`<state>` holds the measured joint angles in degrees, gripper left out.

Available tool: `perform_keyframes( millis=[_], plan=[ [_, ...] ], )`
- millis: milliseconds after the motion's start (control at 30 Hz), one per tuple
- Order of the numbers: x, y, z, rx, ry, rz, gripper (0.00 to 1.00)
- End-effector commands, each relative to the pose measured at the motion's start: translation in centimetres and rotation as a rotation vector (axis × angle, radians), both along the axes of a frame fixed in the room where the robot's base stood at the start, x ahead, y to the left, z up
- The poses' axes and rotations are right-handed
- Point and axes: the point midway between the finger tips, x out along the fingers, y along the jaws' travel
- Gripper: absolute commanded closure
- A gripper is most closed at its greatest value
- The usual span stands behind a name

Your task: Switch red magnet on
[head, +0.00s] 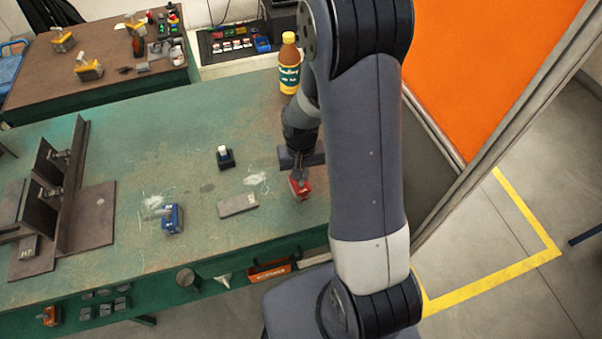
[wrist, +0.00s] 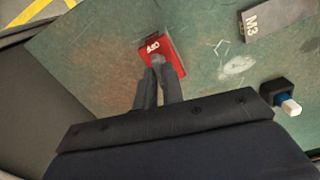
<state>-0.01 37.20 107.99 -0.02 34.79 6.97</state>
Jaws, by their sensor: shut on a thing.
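The red magnet (head: 300,188) lies on the green table near its right edge, in front of my arm in the head view. In the wrist view the red magnet (wrist: 172,52) shows a white "OFF" label on its face, beside a small grey knob (wrist: 157,60). My gripper (wrist: 156,68) reaches down over the magnet with its fingertips close together at the knob, shut on it. In the head view my gripper (head: 297,175) is at the magnet, its fingertips partly hidden by the magnet and wrist.
A grey plate (head: 238,205) marked M3 lies left of the magnet. A black block with a white top (head: 225,157) and a blue magnet (head: 173,219) stand further left. A bottle (head: 289,65) stands at the back. Steel angle plates (head: 70,190) are at the far left.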

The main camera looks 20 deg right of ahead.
Motion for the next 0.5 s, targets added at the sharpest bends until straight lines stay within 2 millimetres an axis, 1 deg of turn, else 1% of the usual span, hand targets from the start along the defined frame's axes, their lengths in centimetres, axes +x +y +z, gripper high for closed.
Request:
perform_keyframes(
  millis=[33,233,500],
  plan=[
    [0.03,0.01,-0.30,0.000,-0.002,0.041,1.00],
    [-0.01,0.01,-0.17,0.000,0.000,0.184,1.00],
    [-0.03,0.02,0.00,0.000,0.001,0.225,1.00]
  ],
)
